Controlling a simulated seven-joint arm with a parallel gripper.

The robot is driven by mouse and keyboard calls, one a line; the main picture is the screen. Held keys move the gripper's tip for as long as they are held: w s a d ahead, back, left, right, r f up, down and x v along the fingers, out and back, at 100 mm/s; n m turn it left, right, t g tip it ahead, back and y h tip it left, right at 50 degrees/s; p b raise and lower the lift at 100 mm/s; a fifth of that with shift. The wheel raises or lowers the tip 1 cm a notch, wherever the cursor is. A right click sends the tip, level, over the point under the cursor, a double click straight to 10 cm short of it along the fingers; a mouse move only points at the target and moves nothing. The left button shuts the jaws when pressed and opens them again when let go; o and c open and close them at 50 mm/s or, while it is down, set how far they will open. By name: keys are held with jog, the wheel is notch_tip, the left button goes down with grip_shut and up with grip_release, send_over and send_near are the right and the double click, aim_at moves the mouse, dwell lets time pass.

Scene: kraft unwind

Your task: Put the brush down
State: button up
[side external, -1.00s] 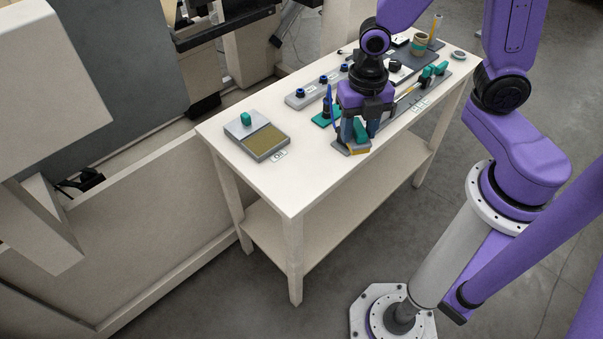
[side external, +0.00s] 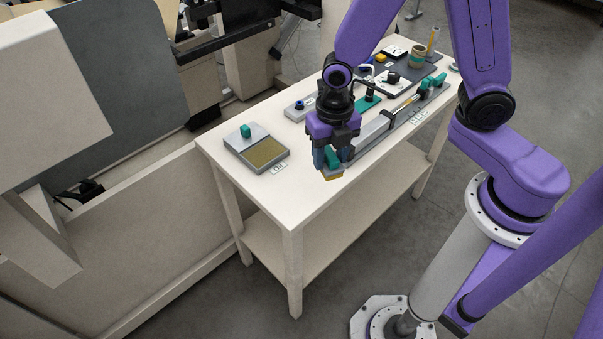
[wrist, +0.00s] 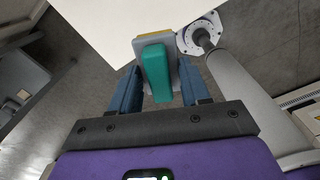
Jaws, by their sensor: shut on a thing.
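The brush has a green handle, a grey block and yellow bristles. My gripper (side external: 329,161) is shut on the brush (side external: 333,172) and holds it near the table's front edge, bristles down. In the wrist view the brush (wrist: 156,72) sits between the blue fingers of my gripper (wrist: 155,88), its green handle facing the camera. There it overlaps the edge of the white table top (wrist: 110,25), with the floor beyond. A grey tray (side external: 262,155) with a tan pad and a green knob lies at the table's left end.
Bare table top (side external: 268,188) lies between the tray and my gripper. A large beige machine (side external: 120,215) stands at left.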

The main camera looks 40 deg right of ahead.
jog(key=w+f, duration=0.2)
jog(key=w+a+f, duration=0.1)
jog(key=w+f, duration=0.1)
jog(key=w+a+f, duration=0.1)
jog(key=f, duration=0.1)
jog(key=shift+w+a+f, duration=0.1)
jog(key=shift+w, duration=0.3)
jog(key=shift+w+a+f, duration=0.1)
jog(key=shift+w+f, duration=0.1)
jog(key=shift+f, duration=1.55)
jog(key=shift+f, duration=0.1)
jog(key=o, duration=0.9)
jog(key=shift+o, duration=0.2)
notch_tip(320, 180, up, 12)
jog(key=s+d+r+m, duration=0.3)
jog(key=s+m, duration=0.3)
jog(key=s, duration=0.1)
jog(key=s+d+r+m, duration=0.3)
jog(key=s+m, duration=0.3)
jog(key=s, duration=0.2)
jog(key=s+d+r+m, duration=0.3)
jog(key=s+m, duration=0.3)
jog(key=s, duration=0.2)
jog(key=shift+d+r+m, duration=0.2)
jog(key=shift+r+m, duration=0.2)
jog(key=shift+r, duration=0.3)
